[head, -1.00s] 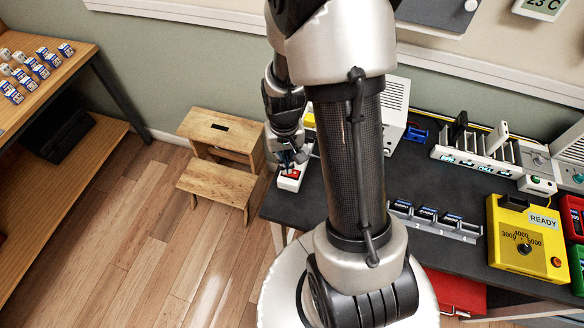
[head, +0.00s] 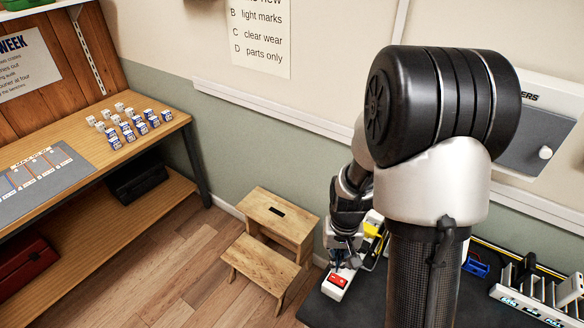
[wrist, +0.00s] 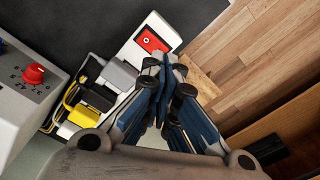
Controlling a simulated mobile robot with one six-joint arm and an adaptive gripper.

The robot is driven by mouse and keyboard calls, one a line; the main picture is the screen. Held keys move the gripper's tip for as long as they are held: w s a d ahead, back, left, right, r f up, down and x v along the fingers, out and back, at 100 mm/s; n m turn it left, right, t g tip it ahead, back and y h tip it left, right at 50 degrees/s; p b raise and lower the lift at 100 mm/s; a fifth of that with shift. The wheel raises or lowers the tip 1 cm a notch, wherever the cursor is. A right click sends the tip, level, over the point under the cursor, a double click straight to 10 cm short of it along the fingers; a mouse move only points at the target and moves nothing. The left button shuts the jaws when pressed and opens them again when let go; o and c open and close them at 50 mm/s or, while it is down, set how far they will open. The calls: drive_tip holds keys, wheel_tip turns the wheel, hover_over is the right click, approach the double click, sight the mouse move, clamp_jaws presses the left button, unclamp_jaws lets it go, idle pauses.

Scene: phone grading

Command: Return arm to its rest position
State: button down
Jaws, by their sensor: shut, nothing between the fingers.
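My gripper (head: 345,243) is at the left end of the dark bench (head: 345,310), just above and behind a white box with a red button (head: 338,281). In the wrist view my gripper (wrist: 172,62) is shut and empty, its blue-grey fingers together. The red button (wrist: 151,41) shows beyond the fingertips, apart from them as far as I can see. My arm rises on the right of the head view and hides much of the bench.
A wooden step stool (head: 268,250) stands on the floor left of the bench. A wooden shelf unit (head: 180,118) with small boxes is at the far left.

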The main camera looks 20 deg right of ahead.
drive_tip(key=s+a+r+n+t, duration=0.1)
drive_tip(key=s+a+r+t, duration=0.2)
drive_tip(key=r, duration=0.7)
drive_tip(key=s+a+r+n, duration=0.25)
drive_tip(key=a+r, duration=0.25)
drive_tip(key=r, duration=0.5)
drive_tip(key=s+a+r+t, duration=0.1)
drive_tip(key=s+a+r, duration=0.1)
drive_tip(key=s+r, duration=0.3)
drive_tip(key=s+n, duration=0.1)
drive_tip(key=s, duration=0.2)
drive_tip(key=shift+a+t, duration=0.3)
drive_tip(key=shift+a, duration=0.05)
drive_tip(key=shift+d, duration=0.1)
